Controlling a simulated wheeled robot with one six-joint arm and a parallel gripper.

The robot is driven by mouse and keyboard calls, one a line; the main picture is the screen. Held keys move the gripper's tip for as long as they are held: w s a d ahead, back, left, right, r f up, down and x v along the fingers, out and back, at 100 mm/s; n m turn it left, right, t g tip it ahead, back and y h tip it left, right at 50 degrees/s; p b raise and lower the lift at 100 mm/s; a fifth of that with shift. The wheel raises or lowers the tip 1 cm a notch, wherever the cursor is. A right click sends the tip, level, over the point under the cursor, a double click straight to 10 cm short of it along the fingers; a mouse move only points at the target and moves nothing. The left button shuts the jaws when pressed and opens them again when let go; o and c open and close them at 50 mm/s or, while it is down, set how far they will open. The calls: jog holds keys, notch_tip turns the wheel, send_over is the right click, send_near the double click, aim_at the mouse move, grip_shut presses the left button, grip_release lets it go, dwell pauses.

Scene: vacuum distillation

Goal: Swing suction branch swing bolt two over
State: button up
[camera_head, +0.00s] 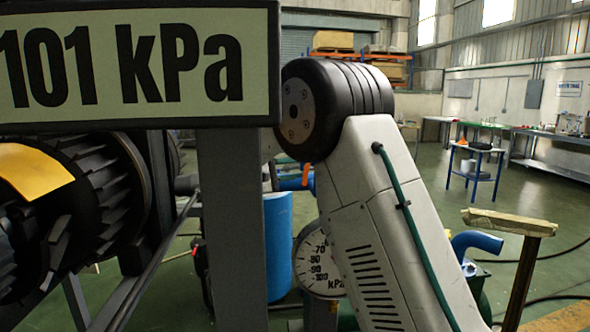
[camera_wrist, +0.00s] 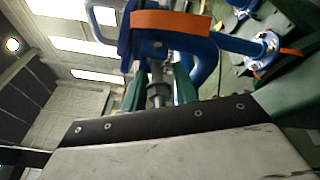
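In the wrist view, blue pipework (camera_wrist: 150,45) with a wide orange band (camera_wrist: 172,24) fills the upper middle. A blue flanged branch (camera_wrist: 262,48) with small bolt-like parts and orange pieces shows at the upper right. I cannot tell which part is suction branch swing bolt two, or how it lies. In the head view, my arm covers the middle and hides much of the equipment behind it. A small orange piece (camera_head: 306,175) shows left of my arm. I make out no gripper fingers in either view.
A large 101 kPa sign (camera_head: 140,60) blocks the head view's upper left. A dial gauge (camera_head: 318,265) and a blue cylinder (camera_head: 278,245) stand behind my arm. A blue elbow pipe (camera_head: 475,242) and a post (camera_head: 520,270) are at right. A pale, dark-edged panel (camera_wrist: 180,155) crosses the wrist view's bottom.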

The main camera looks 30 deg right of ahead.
grip_shut()
jog(key=shift+d, duration=0.25)
jog(key=shift+a, duration=0.35)
jog(key=shift+r+y, duration=0.15)
jog(key=shift+y, duration=0.35)
jog(key=y, duration=0.1)
jog(key=r+m+y, duration=0.1)
jog(key=y, duration=0.1)
jog(key=shift+d+r+t, duration=0.1)
jog(key=shift+r+t, duration=0.05)
jog(key=shift+t, duration=0.25)
jog(key=shift+s+d+r+m+t+y, duration=0.15)
jog(key=shift+r+m+y, duration=0.1)
jog(key=shift+y, duration=0.45)
jog(key=shift+w+r+m+t+y, duration=0.1)
jog(key=shift+r+m+y, duration=0.1)
jog(key=shift+y, duration=0.5)
jog(key=shift+s+d+r+m+t+y, duration=0.15)
jog(key=shift+m+y, duration=0.1)
jog(key=shift+y, duration=0.45)
jog(key=shift+w, duration=0.1)
